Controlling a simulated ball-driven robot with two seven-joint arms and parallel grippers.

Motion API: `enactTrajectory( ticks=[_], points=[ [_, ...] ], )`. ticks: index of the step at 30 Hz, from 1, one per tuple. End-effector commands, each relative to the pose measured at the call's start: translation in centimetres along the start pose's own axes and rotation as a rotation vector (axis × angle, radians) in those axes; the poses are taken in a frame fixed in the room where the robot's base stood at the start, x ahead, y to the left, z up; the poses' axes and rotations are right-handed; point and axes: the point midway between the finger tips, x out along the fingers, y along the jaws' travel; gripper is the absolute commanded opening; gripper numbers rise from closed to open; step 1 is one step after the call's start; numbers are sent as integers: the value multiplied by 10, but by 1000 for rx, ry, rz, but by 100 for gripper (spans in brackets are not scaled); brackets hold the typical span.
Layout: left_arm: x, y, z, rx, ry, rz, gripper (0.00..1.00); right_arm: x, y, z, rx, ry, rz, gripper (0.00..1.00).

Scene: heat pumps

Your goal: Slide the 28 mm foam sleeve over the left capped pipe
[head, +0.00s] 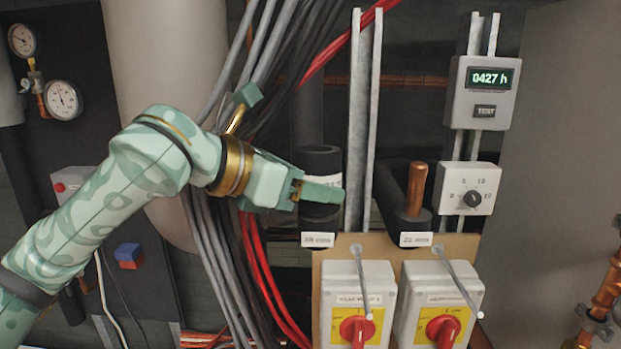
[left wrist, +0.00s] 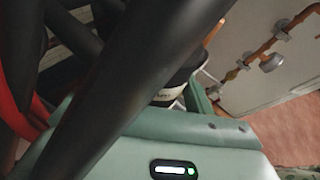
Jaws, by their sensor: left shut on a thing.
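The black foam sleeve (head: 321,160) stands upright in the middle of the head view, with a white printed label partly covered by a finger. My left gripper (head: 318,190) is shut on it from the left. The sleeve also shows in the left wrist view (left wrist: 175,88), partly hidden by dark cables. It stands above a white tag (head: 318,240) that seems to read 28. The left capped pipe is not visible; I cannot tell whether the sleeve is around it. To the right, a bare copper pipe (head: 416,188) rises from a black collar by another tag (head: 416,239). My right gripper is not in view.
Grey, black and red cables (head: 235,200) hang close beside my left wrist. A metal strut (head: 360,110) stands behind the sleeve. Two red-and-yellow isolator switches (head: 358,300) (head: 440,300) sit below, with thin rods in front. A dial box (head: 467,190) is at right.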

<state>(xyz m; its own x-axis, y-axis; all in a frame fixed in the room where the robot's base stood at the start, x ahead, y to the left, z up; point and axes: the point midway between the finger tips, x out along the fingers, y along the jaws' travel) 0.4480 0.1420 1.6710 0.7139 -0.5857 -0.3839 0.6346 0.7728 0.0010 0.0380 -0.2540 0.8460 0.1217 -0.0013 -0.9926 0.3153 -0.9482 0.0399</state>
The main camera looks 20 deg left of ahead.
Motion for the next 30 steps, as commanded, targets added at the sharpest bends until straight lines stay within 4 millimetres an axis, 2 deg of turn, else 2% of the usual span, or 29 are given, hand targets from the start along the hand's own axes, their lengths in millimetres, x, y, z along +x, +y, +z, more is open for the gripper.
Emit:
enactTrajectory(
  ticks=[10,11,12,13,26,30],
  points=[
    [0,0,-1,0,0,0,42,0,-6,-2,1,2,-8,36],
    [0,0,-1,0,0,0,61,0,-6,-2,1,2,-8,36],
    [0,0,-1,0,0,0,72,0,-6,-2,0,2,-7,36],
    [0,0,-1,0,0,0,78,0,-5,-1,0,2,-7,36],
    [-1,0,-1,0,-1,1,78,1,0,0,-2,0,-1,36],
    [-16,1,-2,1,-2,3,78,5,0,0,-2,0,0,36]
  ],
)
